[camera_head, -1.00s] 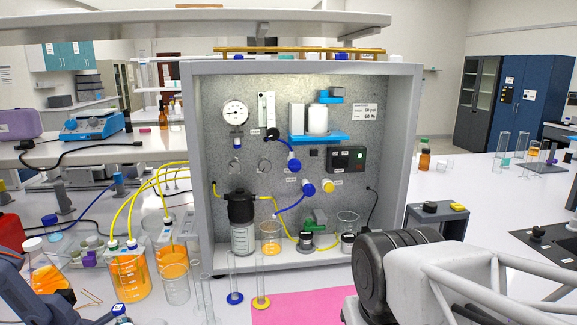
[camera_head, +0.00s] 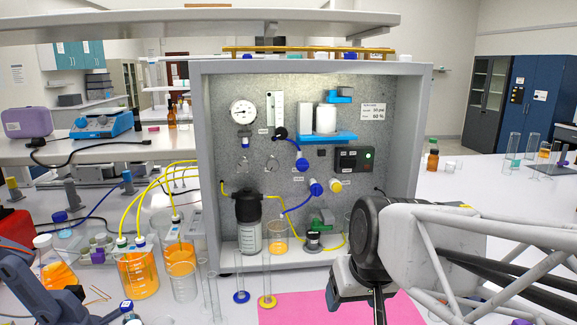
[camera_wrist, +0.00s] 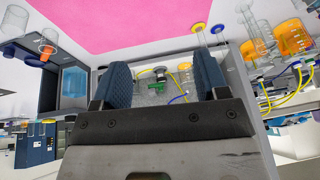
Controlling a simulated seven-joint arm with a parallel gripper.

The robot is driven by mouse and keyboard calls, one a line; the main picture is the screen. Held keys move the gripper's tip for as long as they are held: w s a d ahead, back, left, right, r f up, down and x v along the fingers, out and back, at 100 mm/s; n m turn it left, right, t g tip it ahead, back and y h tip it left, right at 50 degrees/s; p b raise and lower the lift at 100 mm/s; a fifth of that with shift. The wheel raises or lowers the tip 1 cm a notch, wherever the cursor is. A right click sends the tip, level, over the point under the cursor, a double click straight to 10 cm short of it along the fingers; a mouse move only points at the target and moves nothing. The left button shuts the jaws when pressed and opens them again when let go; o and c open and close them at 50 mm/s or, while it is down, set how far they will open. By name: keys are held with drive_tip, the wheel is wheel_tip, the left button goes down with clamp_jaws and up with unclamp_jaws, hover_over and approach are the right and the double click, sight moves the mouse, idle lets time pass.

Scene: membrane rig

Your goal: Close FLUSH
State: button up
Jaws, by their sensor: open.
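The grey rig panel (camera_head: 215,150) stands upright ahead with several valves. I cannot read the small labels, so which one is FLUSH is unclear. A blue knob (camera_head: 302,165) sits mid-panel, with another blue knob (camera_head: 316,189) below it and a yellow knob (camera_head: 335,187) beside that. A green-handled valve (camera_head: 322,221) sits low on the rig; it also shows between my fingers in the wrist view (camera_wrist: 159,87). My gripper (camera_wrist: 162,78) is open, its two blue pads apart with nothing gripped. In the head view my gripper (camera_head: 368,297) is low, in front of the rig's right side, touching no valve.
A pink mat (camera_head: 290,309) lies before the rig. Beakers of orange liquid (camera_head: 138,278) with yellow tubes stand further left. A shelf (camera_head: 200,27) overhangs the rig.

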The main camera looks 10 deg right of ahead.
drive_tip(key=w+a+r+t+y, duration=0.1)
drive_tip(key=w+r+t, duration=0.25)
drive_tip(key=w, duration=0.65)
drive_tip(key=w+a+r+t+y, duration=0.15)
drive_tip(key=w+r, duration=0.25)
drive_tip(key=w, duration=0.7)
drive_tip(key=m+t+h, duration=0.1)
drive_tip(key=t+h, duration=0.2)
drive_tip(key=t, duration=0.1)
approach(303, 164)
drive_tip(key=x, duration=0.3)
drive_tip(key=shift+w+d+f+y, duration=0.1)
drive_tip(key=shift+w+d+y, duration=0.05)
drive_tip(key=shift+w+y, duration=0.1)
drive_tip(key=shift+x, duration=3.85)
drive_tip(key=c, duration=0.9)
